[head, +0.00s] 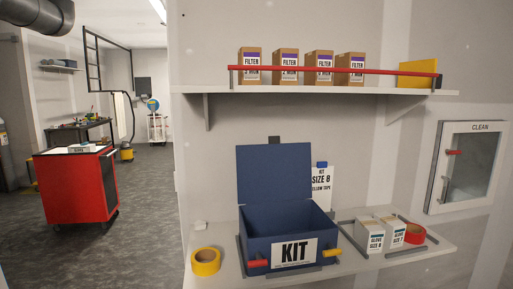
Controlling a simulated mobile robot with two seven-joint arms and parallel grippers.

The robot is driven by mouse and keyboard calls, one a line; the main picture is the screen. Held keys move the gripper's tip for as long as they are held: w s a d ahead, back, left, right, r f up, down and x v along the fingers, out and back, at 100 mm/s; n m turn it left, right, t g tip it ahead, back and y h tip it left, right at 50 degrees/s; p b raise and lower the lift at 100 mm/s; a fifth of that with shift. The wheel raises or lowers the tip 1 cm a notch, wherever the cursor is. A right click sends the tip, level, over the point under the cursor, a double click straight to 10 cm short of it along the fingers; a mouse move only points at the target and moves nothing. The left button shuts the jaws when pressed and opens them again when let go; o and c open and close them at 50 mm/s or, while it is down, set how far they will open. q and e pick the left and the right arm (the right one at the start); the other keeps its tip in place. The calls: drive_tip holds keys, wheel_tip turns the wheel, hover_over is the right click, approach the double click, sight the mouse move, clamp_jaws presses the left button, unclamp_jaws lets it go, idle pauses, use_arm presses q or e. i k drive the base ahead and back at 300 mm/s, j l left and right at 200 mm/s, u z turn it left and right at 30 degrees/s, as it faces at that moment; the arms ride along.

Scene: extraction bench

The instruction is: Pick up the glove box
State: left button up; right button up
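Two small white glove boxes stand side by side on the lower shelf, right of the blue kit box. The left glove box (368,236) has a label that seems to read "GLOVE SIZE 8". The right glove box (394,232) has a similar label, its size too small to read surely. Both are upright between grey rails. Neither of my grippers shows in the head view.
The open blue kit box (257,222) stands left of the gloves. A yellow tape roll (206,261) and a red tape roll (414,233) lie on the lower shelf (345,268). Filter boxes (286,66) stand above behind a red bar (330,70).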

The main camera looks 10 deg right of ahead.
sight(370, 235)
drive_tip(key=i+j+z, duration=0.2)
drive_tip(key=i, duration=0.35)
drive_tip(key=i+j+z, duration=0.15)
drive_tip(key=i, duration=0.35)
